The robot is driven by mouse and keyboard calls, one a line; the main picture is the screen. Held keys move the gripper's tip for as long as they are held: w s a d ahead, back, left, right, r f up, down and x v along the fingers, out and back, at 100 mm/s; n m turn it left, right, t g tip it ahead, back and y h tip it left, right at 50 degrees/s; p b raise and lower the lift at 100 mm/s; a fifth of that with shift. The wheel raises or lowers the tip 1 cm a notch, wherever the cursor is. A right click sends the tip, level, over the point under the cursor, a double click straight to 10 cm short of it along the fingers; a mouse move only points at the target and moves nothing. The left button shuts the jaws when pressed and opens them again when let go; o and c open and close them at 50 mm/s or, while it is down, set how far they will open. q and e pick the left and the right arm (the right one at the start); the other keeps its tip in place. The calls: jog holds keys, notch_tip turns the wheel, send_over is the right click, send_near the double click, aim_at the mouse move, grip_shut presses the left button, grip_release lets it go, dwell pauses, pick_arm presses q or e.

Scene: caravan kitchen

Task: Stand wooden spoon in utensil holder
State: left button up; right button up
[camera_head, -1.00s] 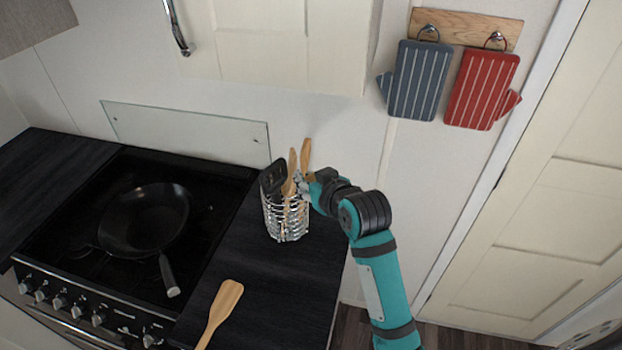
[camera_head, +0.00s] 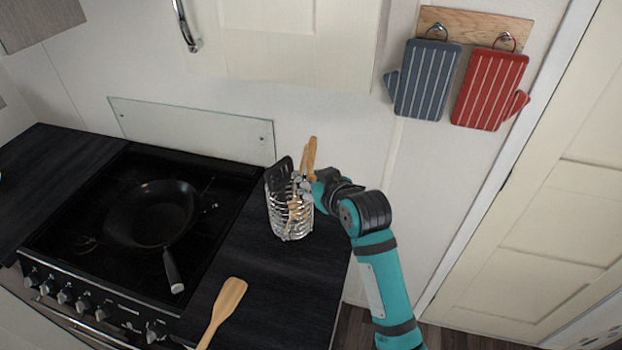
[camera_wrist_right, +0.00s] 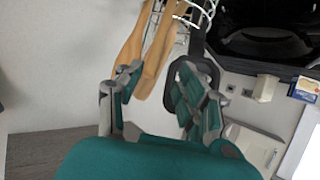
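The wire utensil holder (camera_head: 291,228) stands on the dark counter right of the stove. Wooden utensils (camera_head: 309,152) and a black slotted utensil (camera_head: 277,174) stand in it, handles or heads above the rim. I cannot tell which wooden one is the spoon. My right gripper (camera_head: 304,187) is at the holder's upper right rim. In the right wrist view its fingers (camera_wrist_right: 158,88) are apart, with one wooden utensil (camera_wrist_right: 160,50) reaching into the gap and another (camera_wrist_right: 130,48) beside the left finger. I see no grip on either. My left gripper is out of view.
A wooden spatula (camera_head: 224,303) lies on the counter in front of the holder. A black pan (camera_head: 152,215) sits on the stove (camera_head: 90,235). A glass panel (camera_head: 190,130) stands behind the stove. Mitts (camera_head: 427,80) hang on the wall at upper right.

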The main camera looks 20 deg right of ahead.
jog(key=v, duration=1.2)
jog(key=shift+s+f, duration=0.1)
jog(key=shift+f, duration=0.05)
dwell(0.6)
